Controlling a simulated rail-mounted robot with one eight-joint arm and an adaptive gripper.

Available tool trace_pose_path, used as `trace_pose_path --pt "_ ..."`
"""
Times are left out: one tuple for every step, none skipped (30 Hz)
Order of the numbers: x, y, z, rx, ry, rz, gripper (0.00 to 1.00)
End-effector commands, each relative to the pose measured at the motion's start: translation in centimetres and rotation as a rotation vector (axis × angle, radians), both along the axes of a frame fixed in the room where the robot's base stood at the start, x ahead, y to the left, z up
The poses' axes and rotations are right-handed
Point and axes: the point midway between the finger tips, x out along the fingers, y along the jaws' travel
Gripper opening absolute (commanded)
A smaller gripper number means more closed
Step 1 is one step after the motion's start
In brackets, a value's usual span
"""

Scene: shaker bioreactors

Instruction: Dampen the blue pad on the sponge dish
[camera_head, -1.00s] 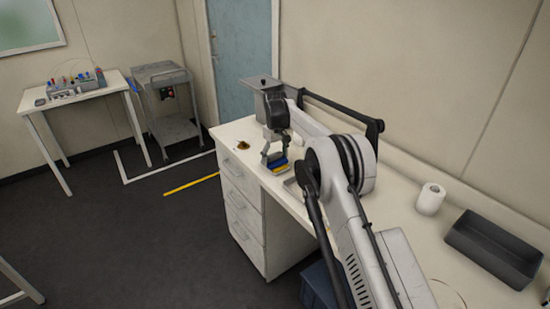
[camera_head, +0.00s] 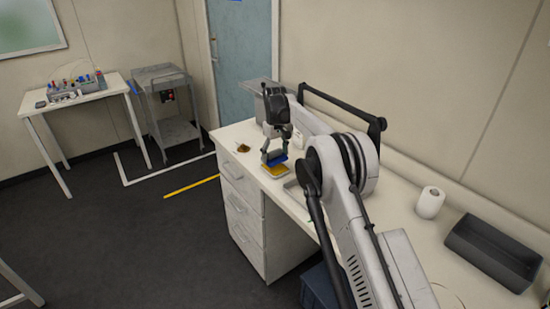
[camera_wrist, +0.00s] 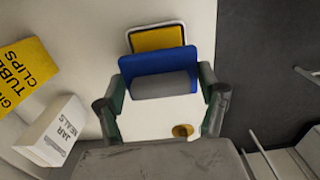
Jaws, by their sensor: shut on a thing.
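My gripper (camera_head: 273,149) is shut on the blue pad (camera_head: 274,157), which has a grey part toward my palm. The blue pad also shows between the fingers in the wrist view (camera_wrist: 158,72). The sponge dish (camera_wrist: 129,43) is a pale-rimmed dish with a yellow sponge (camera_wrist: 158,38) in it. In the head view the dish stands on the bench, with the yellow sponge (camera_head: 274,170) just below the pad. The pad hides part of the sponge. A gap seems to show between pad and sponge in the head view.
A brown spot (camera_head: 243,148) lies on the bench (camera_wrist: 160,120) near its end. In the wrist view, a yellow tube clips box (camera_wrist: 22,72) and a white jar seals box (camera_wrist: 55,130) are at left.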

Motion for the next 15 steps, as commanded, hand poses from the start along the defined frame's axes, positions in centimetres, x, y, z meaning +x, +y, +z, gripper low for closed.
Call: trace_pose_path --pt "0.0 0.0 0.4 0.0 0.0 0.0 0.51" --pt "0.0 0.0 0.6 0.0 0.0 0.0 0.51" --pt "0.0 0.0 0.9 0.0 0.0 0.0 0.51" --pt "0.0 0.0 1.1 0.0 0.0 0.0 0.51" --pt "0.0 0.0 1.3 0.0 0.0 0.0 0.51" --pt "0.0 0.0 1.6 0.0 0.0 0.0 0.51" --pt "0.0 0.0 1.8 0.0 0.0 0.0 0.51" --pt "0.0 0.0 2.0 0.0 0.0 0.0 0.51" --pt "0.0 0.0 2.3 0.0 0.0 0.0 0.51" --pt "0.0 0.0 2.5 0.0 0.0 0.0 0.51" --pt "0.0 0.0 2.7 0.0 0.0 0.0 0.51" --pt "0.0 0.0 3.0 0.0 0.0 0.0 0.51" --pt "0.0 0.0 3.2 0.0 0.0 0.0 0.51" --pt "0.0 0.0 3.4 0.0 0.0 0.0 0.51" --pt "0.0 0.0 3.6 0.0 0.0 0.0 0.51"
